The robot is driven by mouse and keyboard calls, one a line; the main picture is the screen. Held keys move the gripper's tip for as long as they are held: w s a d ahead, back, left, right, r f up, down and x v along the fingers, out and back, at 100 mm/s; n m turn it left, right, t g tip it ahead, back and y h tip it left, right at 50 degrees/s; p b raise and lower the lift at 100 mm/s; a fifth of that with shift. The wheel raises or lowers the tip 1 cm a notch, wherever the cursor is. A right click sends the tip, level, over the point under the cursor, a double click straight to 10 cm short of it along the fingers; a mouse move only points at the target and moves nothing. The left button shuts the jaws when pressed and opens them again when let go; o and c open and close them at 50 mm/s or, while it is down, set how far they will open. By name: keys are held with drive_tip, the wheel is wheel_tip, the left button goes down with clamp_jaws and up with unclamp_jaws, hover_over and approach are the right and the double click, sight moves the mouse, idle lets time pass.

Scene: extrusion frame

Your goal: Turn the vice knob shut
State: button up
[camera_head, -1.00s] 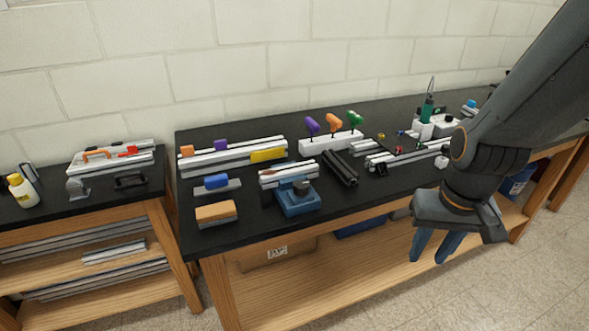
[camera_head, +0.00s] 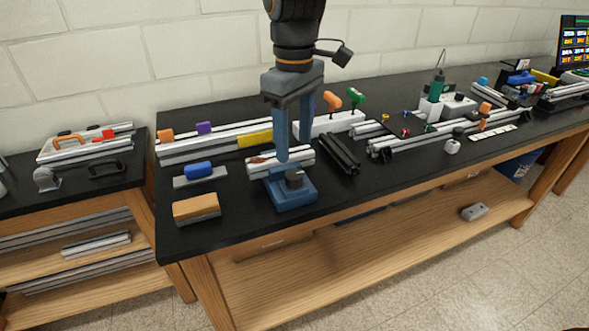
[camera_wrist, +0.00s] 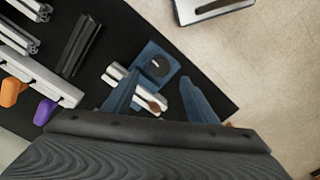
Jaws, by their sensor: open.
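The blue vice (camera_head: 293,199) stands near the front edge of the black bench, with a dark round knob (camera_head: 294,177) on its top. A silver extrusion piece (camera_head: 262,164) lies at its back side. In the wrist view the knob (camera_wrist: 158,65) sits on the blue vice (camera_wrist: 176,60) just beyond the fingertips. My gripper (camera_head: 293,152) is open and empty, pointing down above the vice. In the wrist view my gripper (camera_wrist: 157,78) has its blue fingers spread either side of the knob's line. Its height above the knob is hard to judge.
A black extrusion (camera_head: 340,153) lies right of the vice. A blue block (camera_head: 198,168) and an orange-topped block (camera_head: 196,207) are to its left. Upright orange (camera_head: 331,100) and green (camera_head: 356,97) handles stand behind. Bare bench lies in front of the black extrusion.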

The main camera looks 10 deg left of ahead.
sight(294, 174)
drive_tip(key=shift+f+p, duration=0.7)
drive_tip(key=shift+f, duration=3.1)
drive_tip(key=c, duration=1)
drive_tip(key=shift+c, duration=0.3)
